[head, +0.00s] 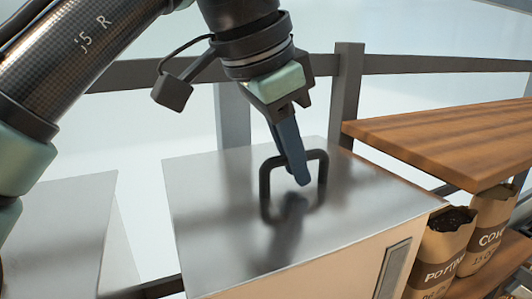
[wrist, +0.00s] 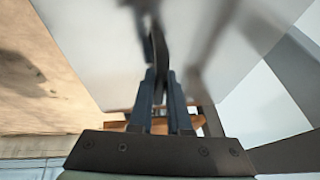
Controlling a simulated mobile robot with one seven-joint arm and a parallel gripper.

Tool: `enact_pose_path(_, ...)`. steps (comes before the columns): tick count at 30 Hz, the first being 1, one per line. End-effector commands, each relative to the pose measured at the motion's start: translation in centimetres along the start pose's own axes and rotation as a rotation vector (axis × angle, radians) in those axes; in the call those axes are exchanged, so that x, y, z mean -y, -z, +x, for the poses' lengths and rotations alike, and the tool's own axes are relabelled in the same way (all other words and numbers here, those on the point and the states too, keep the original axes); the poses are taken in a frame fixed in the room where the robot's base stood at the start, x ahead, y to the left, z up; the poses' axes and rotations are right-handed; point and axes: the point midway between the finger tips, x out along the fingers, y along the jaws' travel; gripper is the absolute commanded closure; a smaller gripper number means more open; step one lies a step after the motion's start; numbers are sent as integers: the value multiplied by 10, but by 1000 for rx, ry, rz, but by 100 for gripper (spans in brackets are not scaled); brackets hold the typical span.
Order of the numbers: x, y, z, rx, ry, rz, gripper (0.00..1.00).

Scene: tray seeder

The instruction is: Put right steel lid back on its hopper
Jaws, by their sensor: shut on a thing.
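The right steel lid (head: 225,190) is a flat, shiny square plate. It lies level over the top of a cream hopper (head: 350,275) with a grey strip on its front. A dark upright loop handle (head: 322,172) stands on the lid. My gripper (head: 303,181) reaches down from above and is shut on this handle. In the wrist view, the fingers (wrist: 160,90) close on the dark handle (wrist: 158,45), with the pale lid (wrist: 90,45) behind it. I cannot tell whether the lid rests fully on the rim; the hopper's opening is hidden.
A second steel-topped surface (head: 60,225) stands at the left, across a gap. A wooden shelf (head: 450,135) is close on the right, with paper sacks (head: 440,250) below it. A grey rail and post (head: 347,90) run behind the hopper.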

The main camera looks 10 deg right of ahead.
Motion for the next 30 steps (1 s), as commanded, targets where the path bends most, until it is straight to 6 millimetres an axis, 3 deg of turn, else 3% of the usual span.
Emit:
enact_pose_path(8,0,0,0,-2,2,1,100)
enact_pose_path(9,0,0,0,-2,2,1,81)
enact_pose_path(15,0,0,0,-1,2,1,49)
enact_pose_path(24,0,0,-1,0,0,0,49)
enact_pose_path(30,1,2,-22,-2,1,1,49)
